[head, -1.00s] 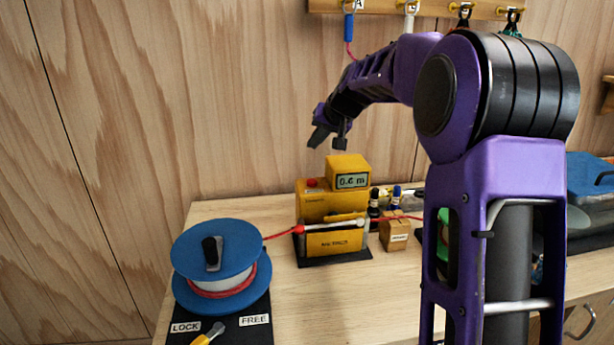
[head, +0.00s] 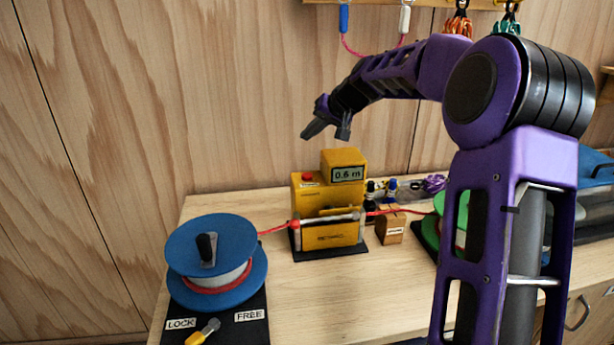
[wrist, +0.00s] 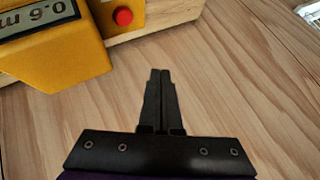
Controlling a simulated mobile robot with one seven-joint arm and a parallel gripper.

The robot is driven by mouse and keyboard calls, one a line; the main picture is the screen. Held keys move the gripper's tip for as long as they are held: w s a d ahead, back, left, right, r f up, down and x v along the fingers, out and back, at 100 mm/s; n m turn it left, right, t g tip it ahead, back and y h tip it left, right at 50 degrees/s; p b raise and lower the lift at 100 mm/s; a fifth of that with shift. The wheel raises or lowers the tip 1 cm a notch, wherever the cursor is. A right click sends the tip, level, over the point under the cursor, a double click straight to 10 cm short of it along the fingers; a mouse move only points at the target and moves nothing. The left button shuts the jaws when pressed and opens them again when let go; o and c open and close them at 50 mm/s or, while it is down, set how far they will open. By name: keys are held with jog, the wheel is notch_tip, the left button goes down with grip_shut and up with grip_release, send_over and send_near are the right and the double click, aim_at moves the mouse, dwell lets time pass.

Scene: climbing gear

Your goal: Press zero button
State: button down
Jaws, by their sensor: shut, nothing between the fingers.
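The yellow rope meter box (head: 330,205) stands on the bench in the head view. Its raised display (head: 347,174) reads 0.6 m and also shows in the wrist view (wrist: 35,30). A red round button (head: 307,178) sits on the box's lower top, left of the display housing. It also shows in the wrist view (wrist: 123,16), beyond the fingertips and to their left. My gripper (head: 311,131) is in the air above the box, apart from the button. In the wrist view my gripper (wrist: 160,73) has its fingers together, with nothing between them.
A blue reel (head: 215,262) stands left on a black base with LOCK and FREE labels and a yellow-handled lever (head: 203,332). Red rope (head: 275,230) runs through the meter to a green reel (head: 453,220). A small wooden block (head: 391,226) stands right of the meter.

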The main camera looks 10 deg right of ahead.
aim_at(310, 177)
notch_tip(310, 177, down, 8)
jog(key=b, duration=0.6)
jog(key=shift+f, duration=0.2)
jog(key=shift+f, duration=0.1)
dwell(1.5)
jog(key=shift+f+b, duration=0.3)
jog(key=shift+b, duration=0.05)
jog(key=shift+f+b, duration=0.4)
jog(key=shift+f, duration=0.1)
dwell(0.5)
jog(key=shift+r, duration=0.1)
jog(key=shift+r+p, duration=0.6)
jog(key=shift+r, duration=0.2)
jog(key=shift+r+p, duration=1.75)
jog(key=shift+r, duration=0.8)
